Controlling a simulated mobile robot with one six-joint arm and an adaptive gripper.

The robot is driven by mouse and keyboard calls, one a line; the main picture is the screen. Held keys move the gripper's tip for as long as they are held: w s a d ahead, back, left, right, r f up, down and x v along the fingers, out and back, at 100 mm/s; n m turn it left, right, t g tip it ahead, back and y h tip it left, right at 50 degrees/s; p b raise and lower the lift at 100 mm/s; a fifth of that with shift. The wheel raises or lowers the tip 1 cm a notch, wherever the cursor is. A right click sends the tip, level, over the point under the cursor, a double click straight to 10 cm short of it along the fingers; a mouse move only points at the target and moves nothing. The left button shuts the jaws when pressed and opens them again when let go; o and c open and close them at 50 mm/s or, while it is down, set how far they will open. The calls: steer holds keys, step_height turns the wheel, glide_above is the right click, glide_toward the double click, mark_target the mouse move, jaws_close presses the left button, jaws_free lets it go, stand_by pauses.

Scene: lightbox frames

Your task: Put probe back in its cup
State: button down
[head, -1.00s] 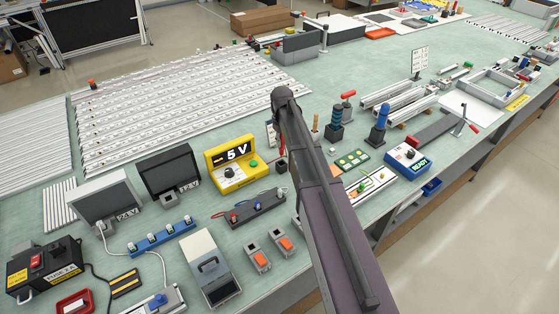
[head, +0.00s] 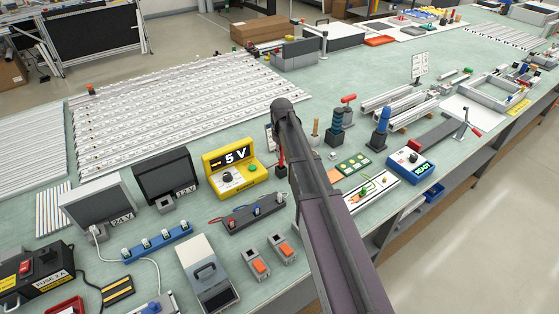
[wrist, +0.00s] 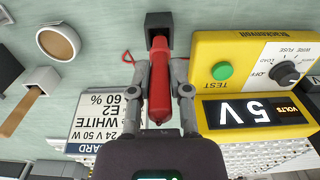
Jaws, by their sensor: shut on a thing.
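The red probe (wrist: 159,103) is between the two fingers of my gripper (wrist: 159,72), which is shut on it. In the wrist view its far end lies over the mouth of the small dark square cup (wrist: 160,20); I cannot tell how deep it sits. In the head view the probe (head: 281,157) shows as a thin red upright just above the dark cup (head: 281,172), left of my arm. My gripper is mostly hidden behind my arm there. The yellow 5 V meter (head: 231,168) stands left of the cup, and a red lead shows beside the probe in the wrist view.
In the wrist view the meter (wrist: 250,75) is close on the right of my gripper. A white label card (wrist: 97,118) is close on the left. A holder with a wooden-handled tool (wrist: 38,82) and a tape roll (wrist: 58,42) are farther left.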

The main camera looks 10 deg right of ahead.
mark_target(281, 165)
steer(key=shift+f+b, duration=1.5)
steer(key=shift+f, duration=0.2)
steer(key=shift+f, duration=0.1)
steer(key=c, duration=0.6)
jaws_free()
step_height(281, 165, up, 12)
steer(key=p, duration=1.2)
steer(key=shift+w, duration=0.1)
steer(key=shift+s, duration=0.35)
steer(key=s+m, duration=0.1)
steer(key=s, duration=0.7)
steer(key=s+m, duration=0.2)
steer(key=s, duration=0.6)
steer(key=s+m, duration=0.1)
steer(key=s, duration=0.7)
steer(key=shift+s+a, duration=0.2)
steer(key=shift+a, duration=0.15)
